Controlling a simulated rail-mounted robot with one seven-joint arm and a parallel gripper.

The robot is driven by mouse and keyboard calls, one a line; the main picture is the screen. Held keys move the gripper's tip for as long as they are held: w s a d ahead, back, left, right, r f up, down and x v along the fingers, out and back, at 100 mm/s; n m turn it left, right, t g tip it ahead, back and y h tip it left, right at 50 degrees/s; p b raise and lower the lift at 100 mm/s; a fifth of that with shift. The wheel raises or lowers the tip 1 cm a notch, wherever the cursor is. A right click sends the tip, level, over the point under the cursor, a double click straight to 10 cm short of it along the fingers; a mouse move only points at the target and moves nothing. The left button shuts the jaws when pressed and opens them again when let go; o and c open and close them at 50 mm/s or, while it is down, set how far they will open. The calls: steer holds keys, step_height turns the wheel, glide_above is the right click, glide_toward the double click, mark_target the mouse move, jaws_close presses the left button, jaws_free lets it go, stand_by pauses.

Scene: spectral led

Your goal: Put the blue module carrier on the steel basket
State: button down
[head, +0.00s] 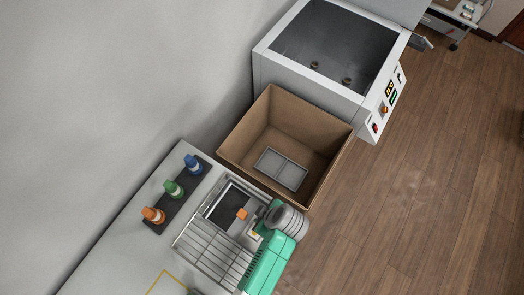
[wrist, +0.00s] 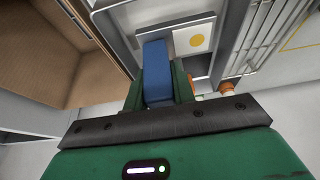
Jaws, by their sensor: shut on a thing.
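My gripper (wrist: 158,85) is shut on a blue block, the blue module carrier (wrist: 155,68), which stands between its two green fingers in the wrist view. In the head view my gripper (head: 258,220) is over the right side of the worktop, and the carrier is hidden there by my arm. The steel basket (head: 208,251), with its wire grid, lies on the worktop left of my arm. Its wires appear to show at the right of the wrist view (wrist: 268,38). I cannot tell whether the carrier touches anything beneath it.
An orange piece (head: 241,213) is by a dark panel (head: 227,203) beside the grid. A dark rack holds orange (head: 153,215), green (head: 173,189) and blue (head: 193,164) bottle-like items. An open cardboard box (head: 233,147) and a white machine (head: 310,86) stand beyond.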

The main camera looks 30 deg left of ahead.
step_height(320, 180, down, 4)
steer(key=shift+f, duration=0.1)
steer(key=c, duration=1.2)
jaws_free()
steer(key=shift+f, duration=0.1)
steer(key=shift+o, duration=0.2)
steer(key=shift+r, duration=0.35)
steer(key=v, duration=1.1)
steer(key=shift+d+r, duration=0.25)
steer(key=shift+r, duration=0.05)
